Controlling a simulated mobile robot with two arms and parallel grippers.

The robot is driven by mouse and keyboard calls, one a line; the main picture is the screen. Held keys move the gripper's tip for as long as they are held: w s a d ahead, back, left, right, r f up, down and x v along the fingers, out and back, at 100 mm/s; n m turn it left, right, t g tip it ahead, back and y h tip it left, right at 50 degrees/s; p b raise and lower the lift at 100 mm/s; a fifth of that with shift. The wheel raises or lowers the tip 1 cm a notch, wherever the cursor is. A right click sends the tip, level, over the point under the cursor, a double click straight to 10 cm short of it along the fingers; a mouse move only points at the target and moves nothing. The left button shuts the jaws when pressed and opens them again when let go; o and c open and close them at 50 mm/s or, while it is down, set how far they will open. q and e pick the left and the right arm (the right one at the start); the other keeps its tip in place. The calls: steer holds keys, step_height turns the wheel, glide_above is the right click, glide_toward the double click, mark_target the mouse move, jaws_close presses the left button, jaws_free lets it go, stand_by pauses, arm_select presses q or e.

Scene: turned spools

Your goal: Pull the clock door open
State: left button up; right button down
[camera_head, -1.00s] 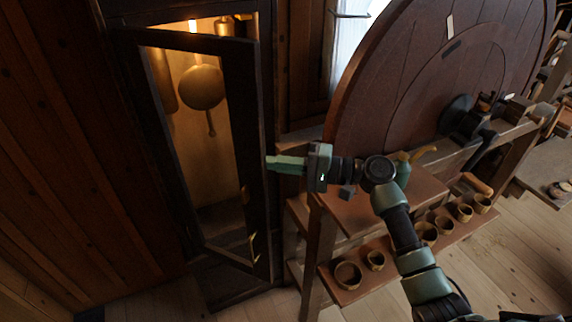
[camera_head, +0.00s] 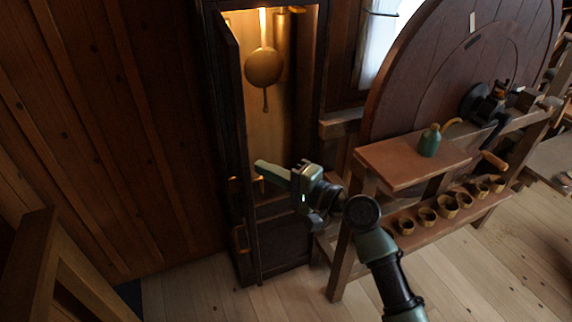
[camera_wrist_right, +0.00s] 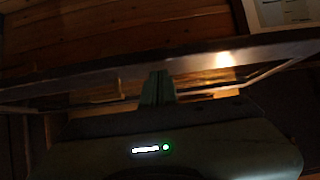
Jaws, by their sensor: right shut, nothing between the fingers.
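The clock door (camera_head: 237,140) is a dark wooden frame, standing well open and seen almost edge-on at the left of the clock case (camera_head: 321,80). The lit inside of the case shows a round brass pendulum (camera_head: 264,67). My right gripper (camera_head: 258,166) is shut and empty, its green fingers pointing left at the inner side of the open door. I cannot tell if the fingertips touch it. In the right wrist view my shut fingers (camera_wrist_right: 158,82) point at a dark bar with a bright glint. My left gripper is not in view.
Right of the clock stands a bench (camera_head: 400,162) with a green oil can (camera_head: 430,142) and a lower shelf of several small wooden cups (camera_head: 427,216). A large round wooden disc (camera_head: 430,60) rises behind it. A wooden frame (camera_head: 40,255) stands at lower left. The floor in front is clear.

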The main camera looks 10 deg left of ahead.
mark_target(246, 173)
steer(key=shift+s+a+p, duration=0.2)
steer(key=shift+s+a, duration=0.25)
steer(key=shift+a, duration=0.45)
steer(key=shift+s+a+p, duration=0.15)
steer(key=shift+s+a, duration=0.3)
steer(key=shift+a, duration=0.4)
steer(key=shift+f, duration=0.1)
steer(key=shift+w+d, duration=0.1)
